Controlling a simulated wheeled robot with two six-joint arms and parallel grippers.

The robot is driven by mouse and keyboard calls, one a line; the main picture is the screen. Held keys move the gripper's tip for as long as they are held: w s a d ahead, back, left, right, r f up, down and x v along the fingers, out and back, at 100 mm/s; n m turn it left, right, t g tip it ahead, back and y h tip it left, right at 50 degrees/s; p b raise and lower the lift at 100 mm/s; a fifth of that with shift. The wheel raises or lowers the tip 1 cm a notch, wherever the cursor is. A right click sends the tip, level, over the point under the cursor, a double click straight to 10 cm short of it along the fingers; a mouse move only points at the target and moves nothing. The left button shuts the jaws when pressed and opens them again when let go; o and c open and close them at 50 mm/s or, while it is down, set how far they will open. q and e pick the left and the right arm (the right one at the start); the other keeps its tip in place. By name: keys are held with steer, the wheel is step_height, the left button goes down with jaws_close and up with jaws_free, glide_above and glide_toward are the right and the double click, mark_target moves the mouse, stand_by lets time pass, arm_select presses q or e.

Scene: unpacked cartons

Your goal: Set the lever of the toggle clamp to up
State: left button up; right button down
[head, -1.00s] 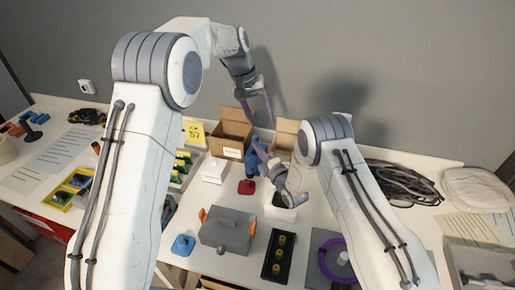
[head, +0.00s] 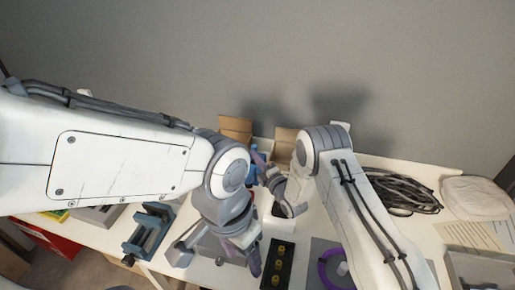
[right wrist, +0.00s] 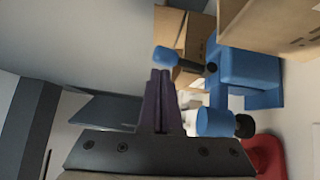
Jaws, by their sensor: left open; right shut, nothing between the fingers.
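The toggle clamp appears to be the blue device (right wrist: 250,72) in the right wrist view. Its dark lever with a blue tip (right wrist: 166,57) reaches left in that view, away from the white table. In the head view a bit of blue (head: 254,148) shows by my right gripper (head: 259,160), and the rest is hidden. My right gripper's purple fingers (right wrist: 158,78) are shut and empty, with their tips close to the lever tip; I cannot tell whether they touch. My left gripper (head: 254,262) is open and empty, low over the front of the table, beside the black tray.
A black tray with yellow pieces (head: 277,262) and a purple ring (head: 326,266) lie at the front. A blue vise-like stand (head: 150,232) is at the left. Cardboard boxes (head: 236,127) stand behind the clamp. Coiled cable (head: 400,192) lies at right.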

mark_target(256, 148)
steer(key=shift+w+d+r+m+g+h+p, duration=0.2)
steer(key=shift+w+r+m+g+h+p, duration=0.25)
steer(key=shift+w+m+g, duration=0.35)
steer(key=shift+w+f+m+b, duration=0.15)
steer(key=shift+w+m+b, duration=0.15)
steer(key=shift+b, duration=0.35)
steer(key=shift+w+d+b, duration=0.1)
steer(key=shift+w+b, duration=0.2)
steer(key=shift+b, duration=0.15)
arm_select(q)
steer(key=shift+s+a+f, duration=0.3)
steer(key=shift+s+f, duration=0.2)
steer(key=shift+f, duration=0.25)
arm_select(e)
steer(key=shift+s, duration=0.1)
